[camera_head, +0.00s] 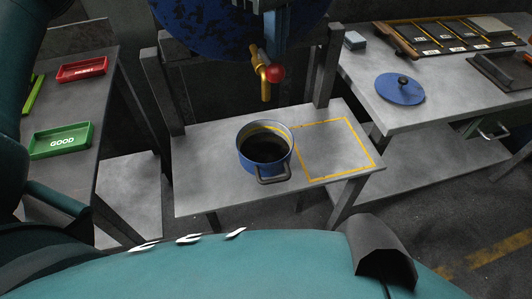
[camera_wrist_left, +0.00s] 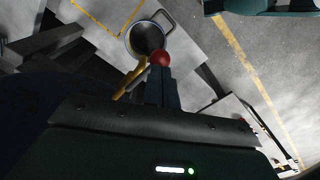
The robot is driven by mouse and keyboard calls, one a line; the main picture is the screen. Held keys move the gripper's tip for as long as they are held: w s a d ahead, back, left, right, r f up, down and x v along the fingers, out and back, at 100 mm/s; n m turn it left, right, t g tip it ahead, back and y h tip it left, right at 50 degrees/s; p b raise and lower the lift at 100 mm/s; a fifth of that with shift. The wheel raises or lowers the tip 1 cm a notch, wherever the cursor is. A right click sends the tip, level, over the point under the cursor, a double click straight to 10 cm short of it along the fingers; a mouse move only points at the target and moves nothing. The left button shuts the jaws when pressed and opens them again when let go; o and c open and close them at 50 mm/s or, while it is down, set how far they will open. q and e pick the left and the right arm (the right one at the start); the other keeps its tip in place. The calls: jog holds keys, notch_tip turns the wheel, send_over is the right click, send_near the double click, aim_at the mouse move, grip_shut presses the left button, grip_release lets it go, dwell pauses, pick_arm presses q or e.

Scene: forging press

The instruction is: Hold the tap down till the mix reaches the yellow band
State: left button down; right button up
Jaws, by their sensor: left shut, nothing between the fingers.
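The yellow tap (camera_head: 264,80) with its red knob (camera_head: 275,73) hangs below a dark blue drum. My left gripper (camera_head: 275,60) is shut and empty, pointing down with its tips at the knob. In the left wrist view its fingers (camera_wrist_left: 160,72) end against the red knob (camera_wrist_left: 160,58); exact contact is hard to tell. The blue pot (camera_head: 262,171) stands on the table below the tap, with dark mix (camera_head: 265,150) inside. A yellow band (camera_head: 259,129) shows on the inner wall, above the dark surface. No stream is visible. My right gripper is not in view.
A yellow outlined square (camera_head: 336,150) lies clear right of the pot on the grey table (camera_head: 205,180). A blue lid (camera_head: 400,90) lies on the right bench. A green GOOD tray (camera_head: 61,141) and red tray (camera_head: 82,69) sit on the left bench. Posts flank the table.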

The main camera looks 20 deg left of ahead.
aim_at(276, 65)
pick_arm(q)
jog(key=shift+f, duration=0.15)
jog(key=shift+f+b, duration=1.6)
jog(key=shift+f, duration=0.25)
jog(key=shift+r, duration=0.1)
dwell(5.7)
